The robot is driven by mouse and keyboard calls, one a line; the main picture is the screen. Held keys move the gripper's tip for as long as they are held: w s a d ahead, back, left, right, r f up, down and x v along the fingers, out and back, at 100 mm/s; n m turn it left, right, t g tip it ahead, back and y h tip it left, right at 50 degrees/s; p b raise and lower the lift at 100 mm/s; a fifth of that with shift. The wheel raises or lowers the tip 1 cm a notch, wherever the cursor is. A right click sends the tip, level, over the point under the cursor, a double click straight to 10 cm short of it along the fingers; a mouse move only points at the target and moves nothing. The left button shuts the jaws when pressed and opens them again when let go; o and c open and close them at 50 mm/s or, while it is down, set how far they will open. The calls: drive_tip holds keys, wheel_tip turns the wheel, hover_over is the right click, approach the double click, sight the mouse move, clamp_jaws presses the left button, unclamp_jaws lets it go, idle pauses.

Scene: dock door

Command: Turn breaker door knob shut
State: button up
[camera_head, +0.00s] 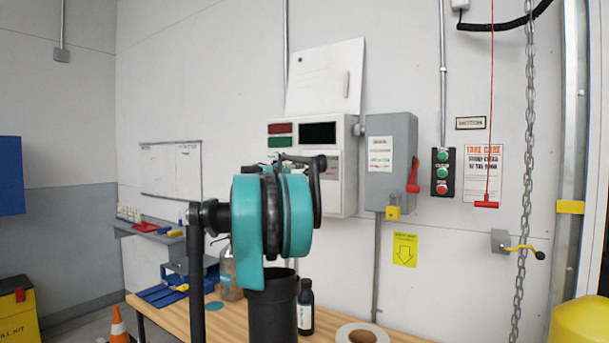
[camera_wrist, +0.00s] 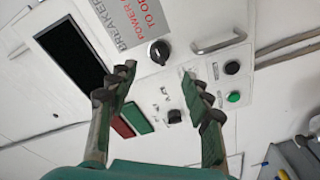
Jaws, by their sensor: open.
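In the wrist view a round black knob (camera_wrist: 160,52) sits on a white panel beside a label reading "BREAKER" with red lettering. Its turn position is hard to tell. My gripper (camera_wrist: 158,76) is open and empty, with its two fingertips apart on either side of the area just below the knob. In the head view the white breaker cabinet (camera_head: 349,205) hangs on the wall behind my teal wrist, which hides much of its lower front. My gripper fingers (camera_head: 302,160) show in front of it. The knob is hidden there.
A second black knob (camera_wrist: 174,116), a metal handle (camera_wrist: 219,43) and a green button (camera_wrist: 233,97) share the panel. A grey switch box (camera_head: 390,140) with a red lever (camera_head: 413,176) is right of the cabinet. A wooden bench (camera_head: 240,315) holds bottles below.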

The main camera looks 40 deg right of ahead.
drive_tip(key=x, duration=0.8)
drive_tip(key=shift+d, duration=0.1)
drive_tip(key=shift+c, duration=0.6)
clamp_jaws()
